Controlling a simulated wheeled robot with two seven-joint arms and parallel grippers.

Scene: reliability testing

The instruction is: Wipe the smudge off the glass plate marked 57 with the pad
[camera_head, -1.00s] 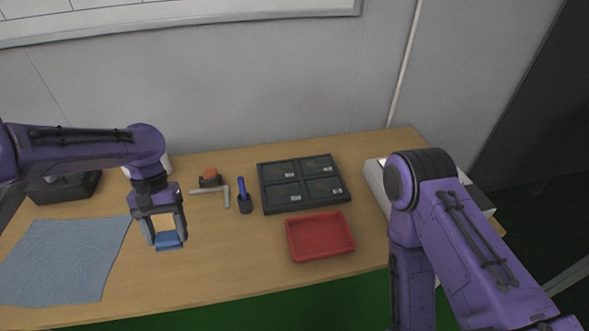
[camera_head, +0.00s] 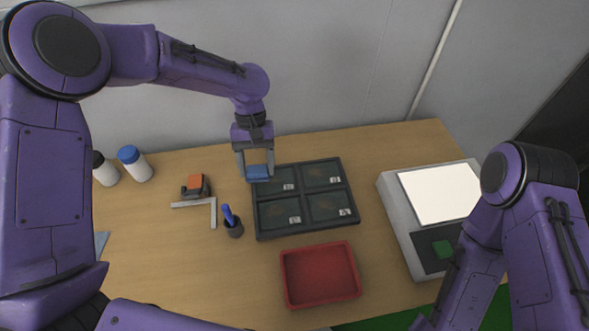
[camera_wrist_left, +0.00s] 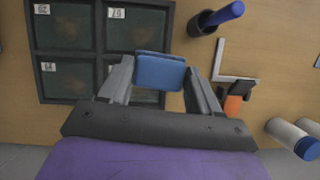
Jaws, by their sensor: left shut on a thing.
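My left gripper (camera_head: 257,170) is shut on a blue pad (camera_head: 259,173). The pad also shows between the fingers in the left wrist view (camera_wrist_left: 160,72). It is at the upper-left cell of a dark tray (camera_head: 262,237) with four dark glass plates; I cannot tell whether it touches. The other plates are at upper right (camera_head: 320,173), lower left (camera_head: 275,212) and lower right (camera_head: 326,204). Faint brownish marks show on several plates. My right gripper is out of view.
A red bin (camera_head: 320,275) lies in front of the tray. A blue pen in a dark cup (camera_head: 233,228), a metal square (camera_head: 213,212) and an orange-and-black object (camera_head: 195,185) stand left. Bottles (camera_head: 135,164) are farther left. A device with a bright panel (camera_head: 440,194) is right.

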